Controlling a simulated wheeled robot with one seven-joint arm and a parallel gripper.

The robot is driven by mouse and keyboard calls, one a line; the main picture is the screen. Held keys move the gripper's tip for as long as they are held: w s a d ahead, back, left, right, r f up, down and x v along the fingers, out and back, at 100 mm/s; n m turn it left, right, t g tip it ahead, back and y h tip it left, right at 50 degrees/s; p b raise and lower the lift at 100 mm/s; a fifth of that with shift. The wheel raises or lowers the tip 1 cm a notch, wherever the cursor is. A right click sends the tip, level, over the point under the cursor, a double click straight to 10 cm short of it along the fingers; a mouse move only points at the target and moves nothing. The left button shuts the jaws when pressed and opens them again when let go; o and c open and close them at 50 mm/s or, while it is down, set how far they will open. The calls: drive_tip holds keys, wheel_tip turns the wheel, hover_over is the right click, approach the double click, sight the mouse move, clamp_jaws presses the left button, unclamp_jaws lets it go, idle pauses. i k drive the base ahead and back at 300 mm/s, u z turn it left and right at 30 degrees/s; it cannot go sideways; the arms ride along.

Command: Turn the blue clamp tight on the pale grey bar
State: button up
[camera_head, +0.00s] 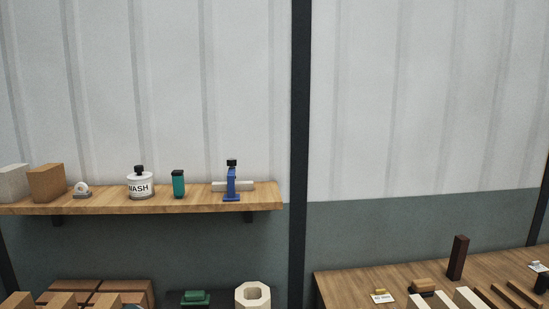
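The blue clamp (231,186) stands upright near the right end of the wooden wall shelf (110,206). It has a dark knob on top and a blue foot on the shelf. The pale grey bar (246,186) lies level across the clamp, sticking out to both sides of it. I cannot tell whether the clamp's jaw presses on the bar. My gripper is not in view.
A dark post (300,120) stands right of the shelf. A wooden table (350,283) holds several items.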

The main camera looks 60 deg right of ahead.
sight(232, 162)
drive_tip(key=z, duration=0.95)
drive_tip(key=i, duration=0.85)
drive_tip(key=z, duration=0.7)
